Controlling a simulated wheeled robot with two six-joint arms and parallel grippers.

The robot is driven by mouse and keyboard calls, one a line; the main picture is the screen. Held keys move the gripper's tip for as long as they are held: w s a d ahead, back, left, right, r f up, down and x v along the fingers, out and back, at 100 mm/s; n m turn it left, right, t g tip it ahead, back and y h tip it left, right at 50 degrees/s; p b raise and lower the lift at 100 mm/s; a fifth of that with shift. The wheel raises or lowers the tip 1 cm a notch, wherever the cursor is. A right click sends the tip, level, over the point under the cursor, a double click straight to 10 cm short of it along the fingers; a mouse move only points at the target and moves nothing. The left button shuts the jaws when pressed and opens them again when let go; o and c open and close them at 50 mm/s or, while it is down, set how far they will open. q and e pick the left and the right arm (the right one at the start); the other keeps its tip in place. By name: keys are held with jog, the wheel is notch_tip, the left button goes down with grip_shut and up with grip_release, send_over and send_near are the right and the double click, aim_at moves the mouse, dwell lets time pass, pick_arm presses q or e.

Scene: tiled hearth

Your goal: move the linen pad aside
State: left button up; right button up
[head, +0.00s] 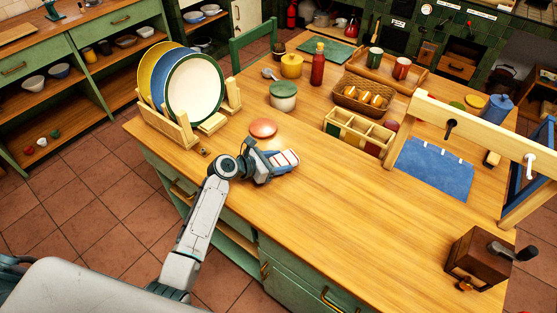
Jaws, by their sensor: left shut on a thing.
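A small white pad with red stripes (288,158), which looks like the linen pad, lies at the tip of my left gripper (275,161), low over the wooden table. My left gripper is shut on it. The jaws hide the pad's near part, and I cannot tell whether the pad touches the tabletop. My right gripper is not in view.
A red round piece (263,128) lies just behind the gripper. A plate rack (178,133) stands to the left, a lidded pot (283,98) behind. A divided box (357,134) and blue mat (436,170) are to the right. The table's front middle (345,220) is clear.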

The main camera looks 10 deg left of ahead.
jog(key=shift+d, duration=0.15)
pick_arm(q)
jog(key=o, duration=1)
jog(key=shift+f, duration=0.1)
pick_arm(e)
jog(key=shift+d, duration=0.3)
pick_arm(q)
jog(key=b+v, duration=0.1)
jog(key=v, duration=1)
jog(key=shift+b, duration=0.4)
jog(key=shift+s+a+r, duration=0.3)
jog(key=shift+s+r, duration=0.05)
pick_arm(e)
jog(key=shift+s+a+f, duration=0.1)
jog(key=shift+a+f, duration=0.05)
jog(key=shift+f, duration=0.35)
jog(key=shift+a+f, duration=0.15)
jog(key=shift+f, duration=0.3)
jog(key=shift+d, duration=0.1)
